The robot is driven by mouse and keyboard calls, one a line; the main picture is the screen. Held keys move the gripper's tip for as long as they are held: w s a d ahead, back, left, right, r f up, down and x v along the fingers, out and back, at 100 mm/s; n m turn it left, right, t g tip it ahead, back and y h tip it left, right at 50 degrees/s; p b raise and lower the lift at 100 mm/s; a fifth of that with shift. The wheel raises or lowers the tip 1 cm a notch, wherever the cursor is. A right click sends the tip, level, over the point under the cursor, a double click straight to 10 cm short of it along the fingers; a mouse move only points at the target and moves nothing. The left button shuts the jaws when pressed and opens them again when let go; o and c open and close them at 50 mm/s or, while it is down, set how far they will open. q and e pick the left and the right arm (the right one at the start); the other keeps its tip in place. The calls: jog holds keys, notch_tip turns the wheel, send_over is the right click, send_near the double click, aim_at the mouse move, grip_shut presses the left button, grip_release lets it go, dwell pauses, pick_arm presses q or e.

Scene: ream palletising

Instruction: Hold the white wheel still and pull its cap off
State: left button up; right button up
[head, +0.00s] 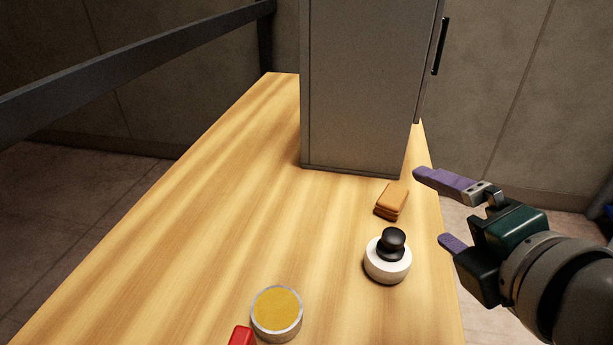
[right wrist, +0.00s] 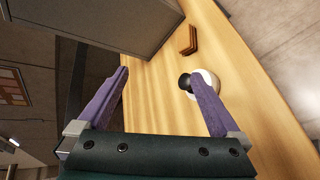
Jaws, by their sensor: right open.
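The white wheel (head: 387,265) lies on the wooden table near its right edge. Its black knob-like cap (head: 391,242) sits on top of it. My right gripper (head: 428,207) is open and empty, to the right of the wheel and apart from it. In the right wrist view, the wheel (right wrist: 208,79) and the cap (right wrist: 185,83) show partly behind the right-hand purple finger of my right gripper (right wrist: 160,85). My left gripper is not in either view.
A grey cabinet (head: 360,90) with a black handle stands at the table's back. A small brown stacked block (head: 391,200) lies behind the wheel. A round tin with a yellow top (head: 277,310) and a red object (head: 241,336) are at the front. The table's left-middle (head: 220,200) is clear.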

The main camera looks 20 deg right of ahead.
notch_tip(320, 180, down, 5)
jog(key=w+n+t+y+b, duration=0.1)
jog(key=n+t+y+b, duration=0.15)
jog(key=n, duration=0.75)
jog(key=n+g+y+b, duration=0.2)
jog(key=n+y+b, duration=0.15)
jog(key=n, duration=0.45)
send_near(377, 240)
jog(key=shift+w+d+f, duration=0.3)
jog(key=shift+w+f, duration=0.05)
jog(key=w, duration=0.1)
jog(key=w+f, duration=0.1)
jog(key=w+a, duration=0.1)
jog(key=shift+w+f+n, duration=0.1)
jog(key=shift+f+n, duration=0.1)
jog(key=shift+n, duration=0.1)
jog(key=x, duration=0.2)
jog(key=b+x, duration=0.1)
jog(key=x, duration=0.2)
jog(key=shift+a+f, duration=0.2)
jog(key=shift+a, duration=0.05)
jog(key=shift+w+f, duration=0.1)
jog(key=shift+w, duration=0.25)
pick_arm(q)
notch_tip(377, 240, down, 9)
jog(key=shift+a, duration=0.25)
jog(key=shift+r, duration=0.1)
pick_arm(e)
jog(key=c, duration=1.3)
